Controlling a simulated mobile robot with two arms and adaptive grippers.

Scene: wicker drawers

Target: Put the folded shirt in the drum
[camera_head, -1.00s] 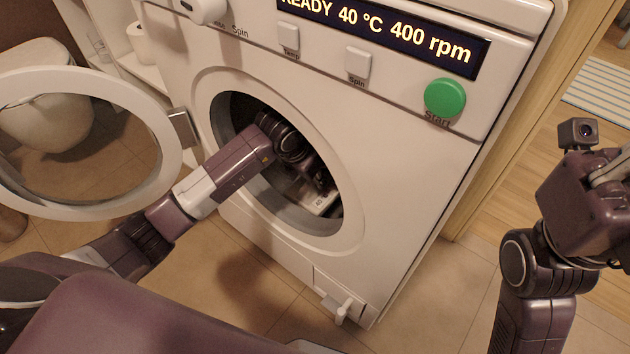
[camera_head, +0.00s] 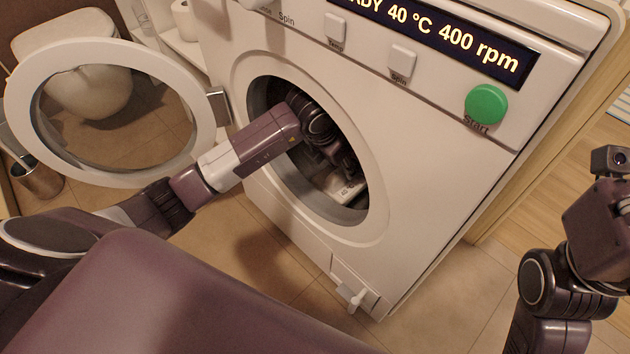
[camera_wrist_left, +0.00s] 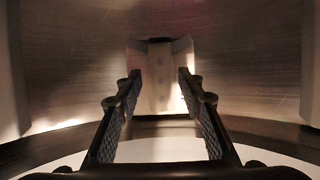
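The washing machine's drum (camera_head: 275,95) is open at the front. My left arm reaches through its round opening, and my left gripper (camera_head: 345,168) is inside, low and toward the right. In the left wrist view its two fingers (camera_wrist_left: 160,92) stand apart. A pale, block-like thing (camera_wrist_left: 160,75) shows between and beyond the fingertips against the metal drum wall; I cannot tell whether it is the folded shirt or part of the drum. A pale patch with small print (camera_head: 346,190) shows just below the gripper. My right gripper (camera_head: 600,225) is at the right edge, its fingers not clear.
The round door (camera_head: 205,130) is swung open to the left. The machine's front has a green start button (camera_head: 486,104) and a lit display (camera_head: 440,42). A toilet (camera_head: 85,85) stands behind the door. Tiled floor (camera_head: 260,250) is clear before the machine.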

